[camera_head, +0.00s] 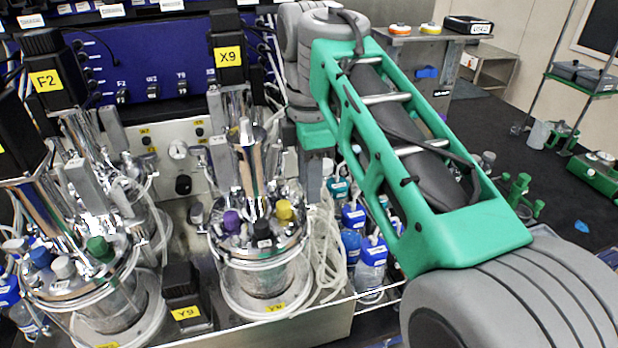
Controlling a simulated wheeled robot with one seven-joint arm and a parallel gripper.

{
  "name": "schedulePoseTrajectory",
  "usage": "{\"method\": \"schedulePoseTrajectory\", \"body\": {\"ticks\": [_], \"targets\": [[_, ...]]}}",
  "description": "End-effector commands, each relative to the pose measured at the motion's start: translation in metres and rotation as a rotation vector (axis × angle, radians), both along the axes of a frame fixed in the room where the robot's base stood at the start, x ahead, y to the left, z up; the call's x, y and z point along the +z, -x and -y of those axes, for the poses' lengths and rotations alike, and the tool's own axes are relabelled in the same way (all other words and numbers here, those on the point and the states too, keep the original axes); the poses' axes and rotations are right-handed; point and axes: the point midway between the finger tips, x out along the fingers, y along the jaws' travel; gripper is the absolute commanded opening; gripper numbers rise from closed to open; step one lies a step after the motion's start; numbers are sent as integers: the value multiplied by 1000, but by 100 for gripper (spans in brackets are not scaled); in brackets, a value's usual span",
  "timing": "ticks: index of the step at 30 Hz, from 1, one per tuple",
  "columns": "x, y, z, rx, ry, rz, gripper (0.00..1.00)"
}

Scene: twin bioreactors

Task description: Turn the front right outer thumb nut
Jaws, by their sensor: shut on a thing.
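The right bioreactor is a glass vessel (266,278) with a shiny metal lid (222,240), bearing a purple cap (231,220), a black cap (262,228) and a yellow cap (284,209). My arm comes in from the lower right, and its wrist hangs down by the right side of this lid. My gripper (311,190) shows only as a narrow grey part below the green wrist. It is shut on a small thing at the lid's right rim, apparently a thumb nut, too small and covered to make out.
The left bioreactor (100,300) has blue, white and green caps. A black block labelled Y9 (183,291) stands between the vessels. Pale coiled tubing (328,250) and blue-capped bottles (371,262) crowd the right side of the vessel. Tall metal fittings rise from both lids.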

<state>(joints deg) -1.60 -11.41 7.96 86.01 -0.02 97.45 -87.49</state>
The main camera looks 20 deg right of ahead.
Motion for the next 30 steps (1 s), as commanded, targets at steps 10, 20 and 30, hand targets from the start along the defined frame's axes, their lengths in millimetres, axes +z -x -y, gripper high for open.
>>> {"method": "schedulePoseTrajectory", "body": {"ticks": [10, 20, 30], "targets": [[0, 0, 0, 11, 0, 0, 0], [0, 0, 0, 10, 0, 0, 53], [5, -1, 0, 9, 0, 1, 56]]}}
